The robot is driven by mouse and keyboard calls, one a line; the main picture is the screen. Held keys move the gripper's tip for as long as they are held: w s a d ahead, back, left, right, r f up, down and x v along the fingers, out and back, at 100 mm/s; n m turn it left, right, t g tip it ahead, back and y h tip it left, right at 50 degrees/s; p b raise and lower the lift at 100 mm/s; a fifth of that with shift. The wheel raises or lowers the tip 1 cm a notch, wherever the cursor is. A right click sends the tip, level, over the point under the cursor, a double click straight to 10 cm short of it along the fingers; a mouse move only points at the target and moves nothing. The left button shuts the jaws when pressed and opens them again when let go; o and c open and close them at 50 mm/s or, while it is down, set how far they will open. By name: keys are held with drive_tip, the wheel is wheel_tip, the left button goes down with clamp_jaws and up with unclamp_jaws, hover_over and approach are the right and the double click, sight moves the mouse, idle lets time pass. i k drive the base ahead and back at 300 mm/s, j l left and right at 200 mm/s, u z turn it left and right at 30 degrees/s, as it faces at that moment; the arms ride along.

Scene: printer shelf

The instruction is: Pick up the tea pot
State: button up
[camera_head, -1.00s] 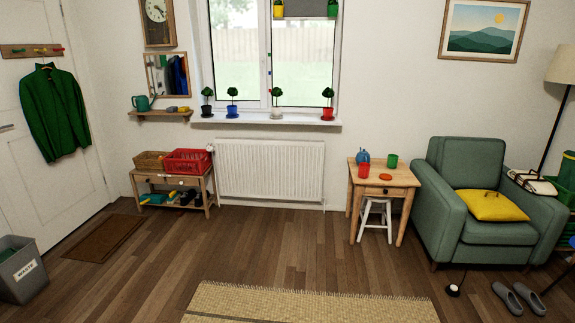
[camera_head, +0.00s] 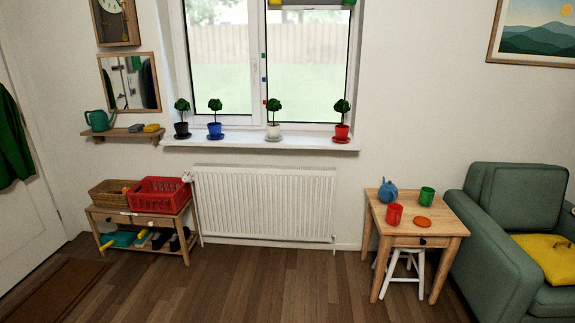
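A blue tea pot (camera_head: 388,192) stands upright at the back left of the small wooden side table (camera_head: 447,227). A red cup (camera_head: 394,214) stands just in front of it and may cover a little of its lower part. A green cup (camera_head: 427,196) stands to its right. A flat orange-red disc (camera_head: 423,222) lies to the right of the red cup. My gripper is not in view.
A green armchair (camera_head: 488,243) stands close to the table's right side. A white stool (camera_head: 400,266) is under the table. A radiator (camera_head: 265,205) and a low bench (camera_head: 145,218) stand to the left. The wooden floor (camera_head: 285,290) in front is clear.

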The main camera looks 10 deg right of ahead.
sight(387, 193)
drive_tip(key=i, duration=1.85)
drive_tip(key=i+j+z, duration=0.1)
drive_tip(key=i, duration=1.75)
drive_tip(key=i+j+z, duration=0.1)
drive_tip(key=i+z, duration=0.35)
drive_tip(key=k, duration=0.1)
